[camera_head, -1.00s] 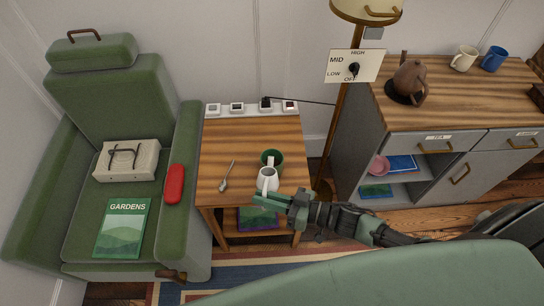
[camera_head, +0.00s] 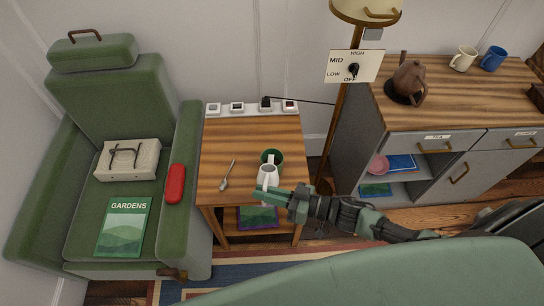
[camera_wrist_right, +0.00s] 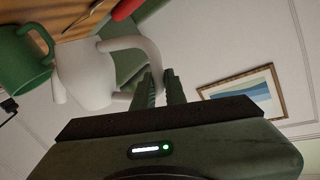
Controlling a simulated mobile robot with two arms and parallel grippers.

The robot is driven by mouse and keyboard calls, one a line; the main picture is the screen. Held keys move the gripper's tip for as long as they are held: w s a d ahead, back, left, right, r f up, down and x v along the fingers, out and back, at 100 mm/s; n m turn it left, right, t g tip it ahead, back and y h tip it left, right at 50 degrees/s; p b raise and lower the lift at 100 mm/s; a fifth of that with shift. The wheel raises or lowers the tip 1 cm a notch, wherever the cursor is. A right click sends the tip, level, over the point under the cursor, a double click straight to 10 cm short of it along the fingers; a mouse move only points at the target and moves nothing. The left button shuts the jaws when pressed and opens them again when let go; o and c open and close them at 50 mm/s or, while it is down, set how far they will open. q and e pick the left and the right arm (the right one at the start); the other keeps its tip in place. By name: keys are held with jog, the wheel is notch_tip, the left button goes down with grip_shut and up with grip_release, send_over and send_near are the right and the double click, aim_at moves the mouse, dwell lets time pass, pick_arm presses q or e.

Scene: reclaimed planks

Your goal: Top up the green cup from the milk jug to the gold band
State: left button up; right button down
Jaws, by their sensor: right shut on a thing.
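The green cup (camera_head: 276,158) stands on the small wooden side table (camera_head: 225,150). It also shows at the left of the right wrist view (camera_wrist_right: 22,62). The white milk jug (camera_head: 266,177) is in front of the cup and close to it, and appears tipped toward it. My right gripper (camera_head: 268,192) is shut on the jug's handle (camera_wrist_right: 140,43). In the right wrist view the jug's body (camera_wrist_right: 82,76) is beside the cup. The gold band and the milk level cannot be seen. My left gripper is not in view.
A spoon (camera_head: 228,175) lies on the table left of the cup. Small switch boxes (camera_head: 237,107) line the table's back edge. A green armchair (camera_head: 115,85) stands at left, a grey cabinet (camera_head: 353,160) at right, and a lamp pole (camera_head: 336,130) between.

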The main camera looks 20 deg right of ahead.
aim_at(266, 179)
jog(key=shift+w+d+r+m+p, duration=0.3)
jog(key=shift+w+r+p, duration=0.1)
jog(key=shift+r, duration=0.15)
dwell(0.4)
jog(key=shift+w+r, duration=0.25)
jog(key=shift+r, duration=0.05)
jog(key=shift+w+d+r+m+p, duration=0.25)
jog(key=shift+w+r+m+p, duration=0.2)
jog(key=shift+m+p, duration=0.1)
jog(key=shift+w+d+r+m+g+p, duration=0.3)
jog(key=shift+w+r+m+p, duration=0.1)
jog(key=shift+w+r, duration=0.15)
dwell(0.6)
